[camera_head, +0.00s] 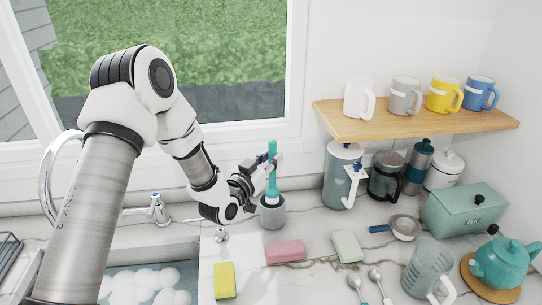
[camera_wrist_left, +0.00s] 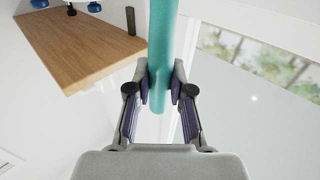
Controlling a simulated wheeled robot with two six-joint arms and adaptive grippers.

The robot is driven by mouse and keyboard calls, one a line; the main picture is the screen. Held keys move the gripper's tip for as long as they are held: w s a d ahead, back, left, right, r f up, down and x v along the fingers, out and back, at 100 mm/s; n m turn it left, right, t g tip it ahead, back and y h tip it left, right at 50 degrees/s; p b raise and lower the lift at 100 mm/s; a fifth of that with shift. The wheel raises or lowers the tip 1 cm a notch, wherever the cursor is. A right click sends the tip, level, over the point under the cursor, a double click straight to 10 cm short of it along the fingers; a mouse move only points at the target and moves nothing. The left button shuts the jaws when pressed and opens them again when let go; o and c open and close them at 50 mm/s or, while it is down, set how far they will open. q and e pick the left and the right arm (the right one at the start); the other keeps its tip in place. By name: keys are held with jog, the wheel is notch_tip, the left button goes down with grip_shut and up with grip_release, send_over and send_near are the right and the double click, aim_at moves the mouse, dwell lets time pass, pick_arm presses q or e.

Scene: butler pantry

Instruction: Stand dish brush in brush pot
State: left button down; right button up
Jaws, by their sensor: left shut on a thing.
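The dish brush (camera_head: 272,178) has a teal handle and stands upright in the head view. My left gripper (camera_head: 268,166) is shut on its handle, coming from the left. In the left wrist view the teal handle (camera_wrist_left: 161,45) passes between the two fingers (camera_wrist_left: 160,92). The grey brush pot (camera_head: 272,215) stands on the counter directly below the gripper. The brush's lower end is at the pot's mouth; I cannot tell how deep it sits or whether it touches the pot. My right gripper is not in view.
A pink sponge (camera_head: 285,252), a yellow sponge (camera_head: 224,280) and a pale green block (camera_head: 346,246) lie in front of the pot. The sink (camera_head: 190,256) with foam is at left. A wooden shelf (camera_head: 420,125) with mugs hangs at right, above several canisters.

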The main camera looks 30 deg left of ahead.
aim_at(270, 174)
pick_arm(q)
notch_tip(270, 174, down, 2)
jog(key=shift+w+f+b, duration=0.15)
jog(key=shift+b, duration=0.5)
jog(key=shift+s+f+b, duration=0.25)
jog(key=shift+f+b, duration=0.75)
jog(key=shift+w+f+b, duration=0.2)
jog(key=shift+f+b, duration=0.1)
jog(key=shift+f, duration=0.1)
jog(key=shift+s+r, duration=0.1)
jog(key=c, duration=1)
grip_release()
jog(key=shift+o, duration=0.2)
jog(key=s+a, duration=0.1)
jog(key=s, duration=1.1)
jog(key=shift+f, duration=0.3)
